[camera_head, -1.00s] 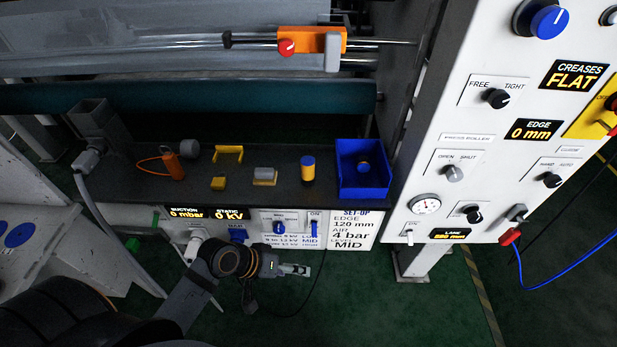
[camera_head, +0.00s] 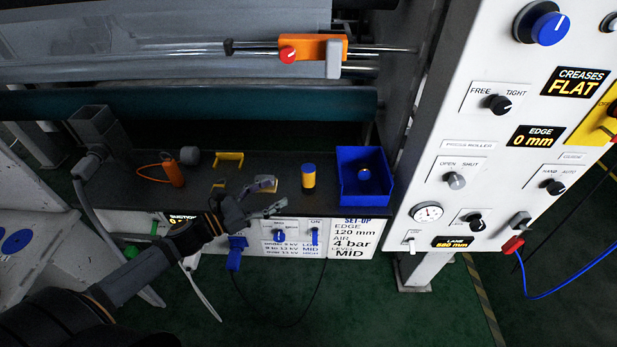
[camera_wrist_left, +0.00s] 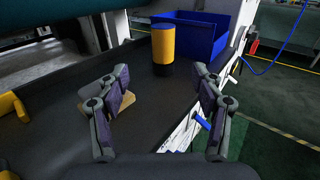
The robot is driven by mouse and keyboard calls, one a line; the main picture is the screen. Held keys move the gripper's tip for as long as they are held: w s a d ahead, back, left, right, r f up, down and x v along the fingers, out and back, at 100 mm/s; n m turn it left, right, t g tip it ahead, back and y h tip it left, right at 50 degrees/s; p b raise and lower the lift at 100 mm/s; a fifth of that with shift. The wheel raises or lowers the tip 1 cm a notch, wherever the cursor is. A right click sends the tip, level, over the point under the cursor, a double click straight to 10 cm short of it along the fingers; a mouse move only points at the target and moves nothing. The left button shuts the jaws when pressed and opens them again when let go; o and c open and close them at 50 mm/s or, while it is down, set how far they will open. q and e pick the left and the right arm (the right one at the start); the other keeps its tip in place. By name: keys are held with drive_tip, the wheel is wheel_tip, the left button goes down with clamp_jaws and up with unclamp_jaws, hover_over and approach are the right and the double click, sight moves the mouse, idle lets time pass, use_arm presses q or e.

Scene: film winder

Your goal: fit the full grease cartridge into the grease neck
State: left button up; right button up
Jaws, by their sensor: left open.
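A yellow cylinder with a blue top (camera_head: 308,176), which looks like the grease cartridge, stands upright on the dark shelf. It also shows in the left wrist view, where the cylinder (camera_wrist_left: 163,48) has a dark lower end. My left gripper (camera_head: 277,197) is open and empty at the shelf's front edge, left of the cylinder and apart from it. In the left wrist view the fingers (camera_wrist_left: 162,72) are spread, with the cylinder ahead between them. I cannot tell for sure which part is the grease neck. My right gripper is not in view.
A blue bin (camera_head: 376,188) with a small round item in it stands right of the cylinder. Left on the shelf are a yellow bracket (camera_head: 229,157), a grey cylinder (camera_head: 189,155) and an orange item (camera_head: 173,168). A grey and yellow block (camera_head: 267,183) is partly hidden by my gripper.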

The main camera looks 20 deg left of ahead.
sight(302, 181)
use_arm(q)
drive_tip(key=b, duration=0.1)
drive_tip(key=w+d+b, duration=0.1)
drive_tip(key=b, duration=0.1)
drive_tip(key=shift+w+d+f, duration=0.15)
drive_tip(key=shift+w+f, duration=0.15)
drive_tip(key=shift+f, duration=0.1)
drive_tip(key=shift+w+d+r+p, duration=0.25)
drive_tip(key=shift+w+r+p, duration=0.05)
drive_tip(key=shift+w+r, duration=0.1)
drive_tip(key=shift+w+d, duration=0.4)
drive_tip(key=shift+w, duration=0.15)
drive_tip(key=shift+w+d+r, duration=0.25)
drive_tip(key=shift+w, duration=0.15)
drive_tip(key=shift+w+d+f+p, duration=0.35)
drive_tip(key=shift+w+d, duration=0.15)
drive_tip(key=shift+w, duration=0.1)
drive_tip(key=shift+w+d+r, duration=0.1)
drive_tip(key=shift+r, duration=0.05)
drive_tip(key=x, duration=0.1)
drive_tip(key=p+x, duration=0.1)
drive_tip(key=x, duration=0.3)
drive_tip(key=shift+d+f+p, duration=0.15)
drive_tip(key=shift+f+p, duration=0.15)
drive_tip(key=shift+f, duration=0.05)
drive_tip(key=shift+s, duration=0.2)
